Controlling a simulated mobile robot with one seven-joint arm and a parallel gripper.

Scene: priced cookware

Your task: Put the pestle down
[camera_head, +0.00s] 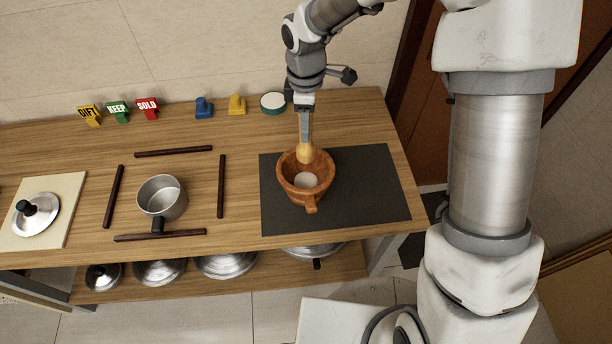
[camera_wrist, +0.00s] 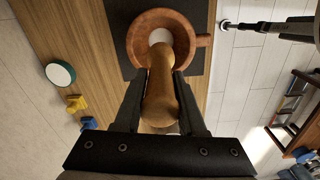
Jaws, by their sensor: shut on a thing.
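The pestle is a light brown wooden rod (camera_head: 305,153); in the wrist view the pestle (camera_wrist: 160,88) runs from between my fingers toward the mortar. My gripper (camera_head: 305,140) is shut on the pestle, above the mortar; in the wrist view its two black fingers (camera_wrist: 158,108) sit on either side of it. The mortar (camera_head: 311,201) is a reddish-brown bowl with a handle on the dark mat (camera_head: 375,190). It also shows in the wrist view (camera_wrist: 134,40). A pale round thing (camera_head: 306,180) shows inside the mortar. Whether the pestle's lower end touches anything is unclear.
Left of the mat, dark sticks (camera_head: 221,186) frame a steel pot (camera_head: 161,197). A lid (camera_head: 36,214) lies on a pale board. GIFT, KEEP and SOLD signs (camera_head: 147,108), blue and yellow pieces and a green-rimmed disc (camera_head: 273,102) line the back. The mat's right side is clear.

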